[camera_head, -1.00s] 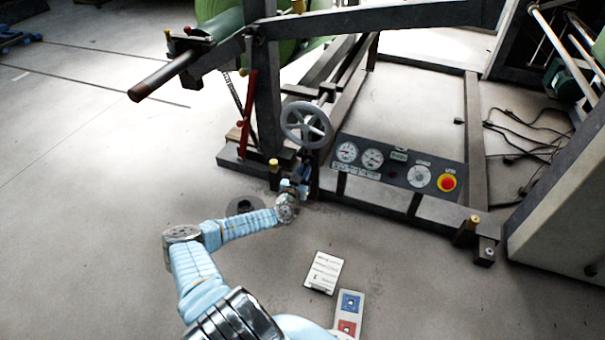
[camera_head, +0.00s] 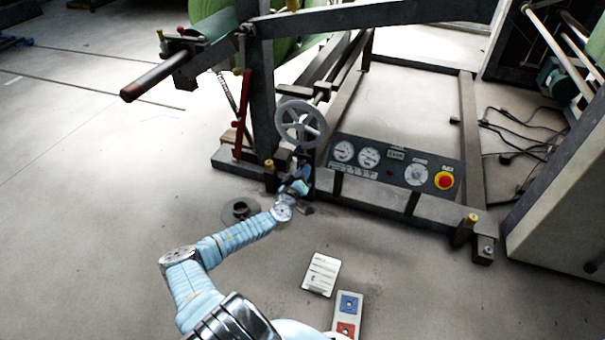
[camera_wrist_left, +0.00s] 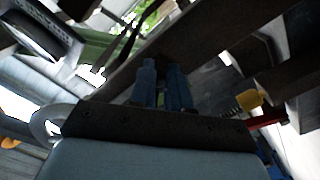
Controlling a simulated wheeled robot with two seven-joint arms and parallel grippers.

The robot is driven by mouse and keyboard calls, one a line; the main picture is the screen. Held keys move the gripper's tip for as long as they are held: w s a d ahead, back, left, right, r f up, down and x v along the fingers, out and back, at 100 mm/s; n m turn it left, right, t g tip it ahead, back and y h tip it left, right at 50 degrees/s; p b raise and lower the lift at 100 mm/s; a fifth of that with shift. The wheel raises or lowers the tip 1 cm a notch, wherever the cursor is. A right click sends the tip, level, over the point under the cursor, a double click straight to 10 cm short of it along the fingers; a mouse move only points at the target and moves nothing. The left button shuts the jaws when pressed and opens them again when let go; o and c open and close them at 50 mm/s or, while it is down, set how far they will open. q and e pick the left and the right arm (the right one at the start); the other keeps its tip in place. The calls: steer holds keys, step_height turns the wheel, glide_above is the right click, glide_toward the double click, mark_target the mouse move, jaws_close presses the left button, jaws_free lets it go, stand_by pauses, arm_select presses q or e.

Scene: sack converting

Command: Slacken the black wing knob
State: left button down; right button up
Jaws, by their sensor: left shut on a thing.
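My left gripper (camera_head: 302,172) is low at the machine's front post, just below the grey handwheel (camera_head: 301,123). In the left wrist view its two dark blue fingers (camera_wrist_left: 162,82) stand close together, pointing at the dark frame. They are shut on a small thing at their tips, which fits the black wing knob. The knob itself is hidden by the fingers and hand, and I cannot make out its wings or its angle. My right gripper is in neither view.
A gauge panel (camera_head: 394,165) with a red stop button (camera_head: 444,180) lies right of the gripper. A red lever (camera_head: 243,115) stands left of the post. A white card (camera_head: 321,274) and a two-button box (camera_head: 347,314) are nearer me. Open floor lies left.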

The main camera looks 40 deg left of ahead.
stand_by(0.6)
arm_select(q)
steer(key=c, duration=1.1)
jaws_free()
steer(key=p+v, duration=0.2)
steer(key=v, duration=1.1)
steer(key=shift+s, duration=0.35)
steer(key=shift+d+r, duration=0.1)
